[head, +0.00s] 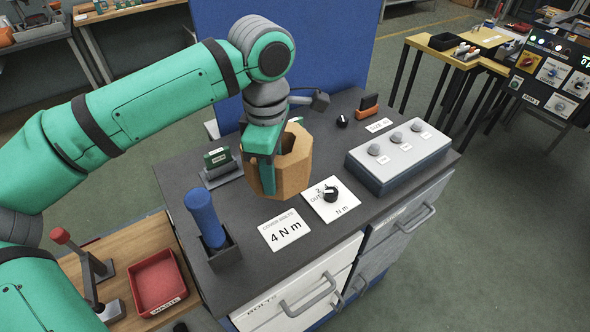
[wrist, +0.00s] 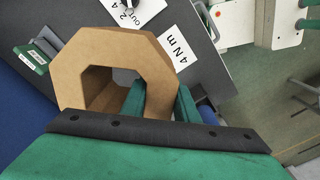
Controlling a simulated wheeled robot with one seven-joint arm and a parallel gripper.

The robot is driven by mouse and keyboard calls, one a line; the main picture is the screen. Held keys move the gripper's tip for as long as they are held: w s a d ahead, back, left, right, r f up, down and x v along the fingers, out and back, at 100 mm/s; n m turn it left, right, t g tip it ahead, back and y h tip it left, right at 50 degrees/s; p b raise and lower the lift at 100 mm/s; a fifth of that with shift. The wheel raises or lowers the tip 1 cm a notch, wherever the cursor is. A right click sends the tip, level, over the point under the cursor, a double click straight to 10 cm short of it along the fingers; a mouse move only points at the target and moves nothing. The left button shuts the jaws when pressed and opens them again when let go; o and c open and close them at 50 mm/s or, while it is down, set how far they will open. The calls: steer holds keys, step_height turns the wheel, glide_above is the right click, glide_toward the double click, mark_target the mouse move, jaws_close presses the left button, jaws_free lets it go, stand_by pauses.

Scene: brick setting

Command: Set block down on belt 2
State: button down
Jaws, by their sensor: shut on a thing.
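The block (head: 296,172) is a brown, eight-sided piece with a large hole through it. My green gripper (head: 268,172) is shut on one wall of the block and holds it over the dark grey bench top. In the wrist view the block (wrist: 92,45) fills the left middle, and the fingers of my gripper (wrist: 160,103) pinch its right wall, one inside the hole and one outside. The head view does not clearly show whether the block touches the bench. No belt can be made out in either view.
The bench top (head: 340,125) carries a blue-handled tool in a holder (head: 205,215), a green card in a stand (head: 218,160), a knob on a white plate (head: 330,195) and a grey box with knobs (head: 398,155). A red tray (head: 157,283) lies lower left. A blue panel (head: 290,45) stands behind.

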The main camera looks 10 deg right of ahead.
mark_target(252, 187)
steer(key=a+f, duration=0.1)
steer(key=w+a+f, duration=0.1)
steer(key=a+f, duration=0.1)
steer(key=w+a+f, duration=0.1)
steer(key=f, duration=0.1)
steer(key=shift+w+a+f, duration=0.2)
steer(key=shift+f, duration=0.05)
steer(key=shift+w+a+f, duration=0.1)
steer(key=shift+a+f, duration=0.1)
steer(key=shift+f, duration=1.6)
steer(key=shift+f, duration=0.15)
steer(key=c, duration=1.4)
jaws_free()
